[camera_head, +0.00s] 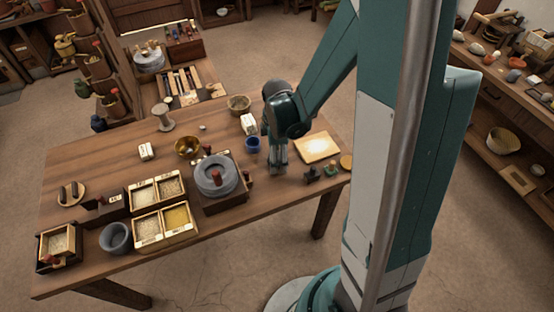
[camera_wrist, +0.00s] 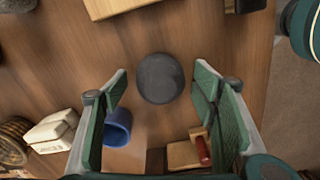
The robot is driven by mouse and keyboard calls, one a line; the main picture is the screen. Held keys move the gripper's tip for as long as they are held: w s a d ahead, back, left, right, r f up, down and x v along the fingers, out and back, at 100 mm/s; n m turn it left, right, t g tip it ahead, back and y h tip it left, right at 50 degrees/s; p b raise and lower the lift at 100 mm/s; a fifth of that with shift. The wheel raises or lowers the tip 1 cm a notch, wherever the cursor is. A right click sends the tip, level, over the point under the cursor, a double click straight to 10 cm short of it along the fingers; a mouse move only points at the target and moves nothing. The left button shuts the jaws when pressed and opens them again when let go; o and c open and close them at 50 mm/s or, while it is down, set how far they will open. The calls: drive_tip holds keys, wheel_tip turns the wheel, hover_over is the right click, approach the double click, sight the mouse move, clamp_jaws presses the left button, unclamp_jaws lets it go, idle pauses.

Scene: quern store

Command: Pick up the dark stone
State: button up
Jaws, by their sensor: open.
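The dark stone (camera_wrist: 160,78) is a smooth, round, dark grey piece lying on the wooden table in the wrist view. My gripper (camera_wrist: 160,88) is open, with a green-padded finger on each side of the stone in the picture. Nothing is between the pads, and how far above the stone they are I cannot tell. In the head view my gripper (camera_head: 279,166) points down over the right part of the table, and I cannot make out the stone there, so it is probably hidden by the gripper.
A blue cup (camera_head: 253,144) stands close to my gripper; it also shows in the wrist view (camera_wrist: 118,126). A white block (camera_head: 249,123) is behind it. The round stone quern (camera_head: 215,175) is to the left, a pale board (camera_head: 317,148) to the right. Grain boxes fill the left front.

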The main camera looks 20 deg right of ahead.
drive_tip(key=shift+c, duration=0.3)
drive_tip(key=c, duration=1.1)
drive_tip(key=shift+r, duration=0.2)
drive_tip(key=shift+r+p, duration=1.45)
drive_tip(key=shift+r, duration=3.4)
